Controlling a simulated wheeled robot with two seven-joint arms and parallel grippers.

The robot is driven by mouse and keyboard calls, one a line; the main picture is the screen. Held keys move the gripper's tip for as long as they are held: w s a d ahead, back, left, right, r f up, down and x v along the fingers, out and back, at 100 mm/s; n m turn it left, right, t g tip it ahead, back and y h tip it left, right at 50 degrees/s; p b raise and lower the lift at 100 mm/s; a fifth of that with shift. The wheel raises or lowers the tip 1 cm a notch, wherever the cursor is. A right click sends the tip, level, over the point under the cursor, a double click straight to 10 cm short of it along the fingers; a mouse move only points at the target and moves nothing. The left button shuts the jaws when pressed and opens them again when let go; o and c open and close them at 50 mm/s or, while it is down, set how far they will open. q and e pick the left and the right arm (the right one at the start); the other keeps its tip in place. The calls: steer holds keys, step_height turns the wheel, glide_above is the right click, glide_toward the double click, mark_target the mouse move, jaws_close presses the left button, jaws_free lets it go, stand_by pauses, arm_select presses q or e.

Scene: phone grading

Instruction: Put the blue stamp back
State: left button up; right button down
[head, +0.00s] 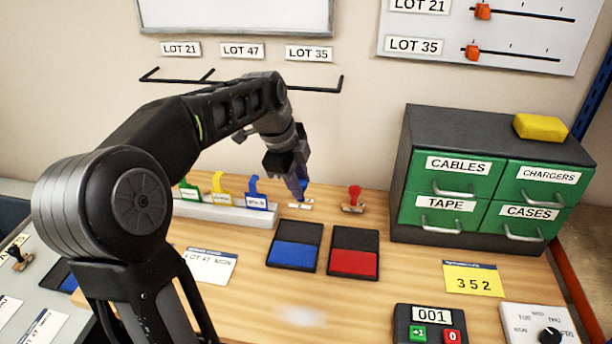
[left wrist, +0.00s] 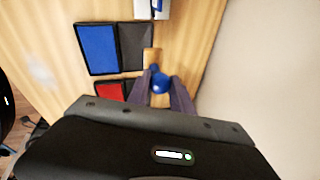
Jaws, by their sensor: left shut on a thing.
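The blue stamp (head: 303,184) is in my left gripper (head: 298,178), near the back of the wooden desk. In the left wrist view its blue knob (left wrist: 159,82) sits between the two fingers (left wrist: 161,95), with a wooden part behind it. Below the stamp in the head view is a small pale marked spot (head: 300,205). I cannot tell whether the stamp touches the desk there. The gripper hides part of the handle. The red stamp (head: 354,196) stands upright just to the right. My right gripper is not in view.
The blue ink pad (head: 293,255) and red ink pad (head: 353,262) lie open in front. A pale holder (head: 232,212) with green, yellow and blue tabs stands left. A green drawer cabinet (head: 480,165) stands right. A card (head: 208,265) lies left of the pads.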

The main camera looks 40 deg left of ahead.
arm_select(q)
steer(key=w+a+f+p, duration=0.3)
steer(key=w+a, duration=0.1)
steer(key=w, duration=0.3)
steer(key=shift+w, duration=0.15)
step_height(320, 180, down, 3)
steer(key=shift+f+p, duration=0.2)
steer(key=shift+p, duration=0.9)
steer(key=shift+w+a+f, duration=0.1)
steer(key=shift+w+f, duration=0.05)
steer(key=shift+f, duration=0.1)
steer(key=shift+f, duration=0.1)
